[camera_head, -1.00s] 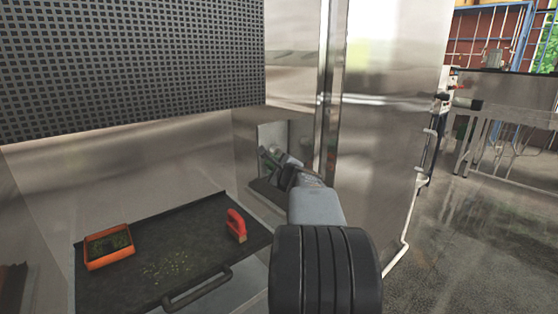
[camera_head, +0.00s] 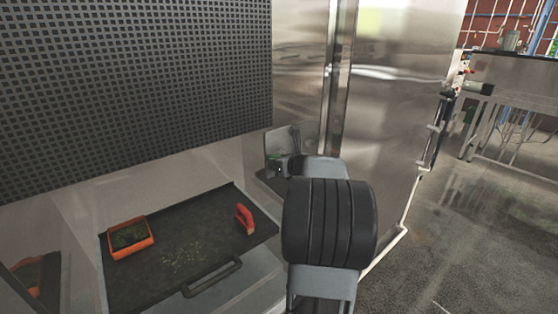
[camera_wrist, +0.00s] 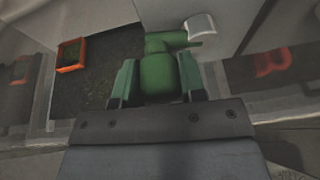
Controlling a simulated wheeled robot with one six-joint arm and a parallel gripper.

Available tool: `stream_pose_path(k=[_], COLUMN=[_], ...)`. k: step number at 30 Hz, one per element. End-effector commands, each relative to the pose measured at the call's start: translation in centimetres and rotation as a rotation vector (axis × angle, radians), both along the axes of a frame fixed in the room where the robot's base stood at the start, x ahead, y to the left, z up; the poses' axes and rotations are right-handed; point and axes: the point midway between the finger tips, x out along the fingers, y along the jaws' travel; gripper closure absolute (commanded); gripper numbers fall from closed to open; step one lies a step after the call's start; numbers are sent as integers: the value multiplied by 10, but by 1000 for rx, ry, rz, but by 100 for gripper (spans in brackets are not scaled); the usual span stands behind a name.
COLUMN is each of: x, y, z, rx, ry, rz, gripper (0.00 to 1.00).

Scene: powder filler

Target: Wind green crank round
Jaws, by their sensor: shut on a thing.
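The green crank (camera_wrist: 158,72) fills the middle of the wrist view, with a green arm running right to a pale round end piece. My gripper (camera_wrist: 158,84) is shut on the green crank, one finger on each side of it. My arm hides most of the crank and my fingertips there.
A black tray (camera_head: 205,232) with a front handle lies left of my arm. On it are an orange box (camera_head: 146,246) with green contents, a red-orange brush (camera_head: 244,219) and scattered crumbs. A steel cabinet panel (camera_head: 390,110) stands close on the right. Open floor lies farther right.

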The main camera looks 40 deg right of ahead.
Motion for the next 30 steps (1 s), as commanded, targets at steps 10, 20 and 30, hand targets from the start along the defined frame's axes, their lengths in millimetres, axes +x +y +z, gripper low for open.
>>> stream_pose_path(k=[10,20,30], x=[0,0,0], y=[-4,-6,-6], z=[13,16,16], rx=[224,322,337], ry=[-21,-28,-28], rz=[-4,-2,-3], gripper=[86,86,86])
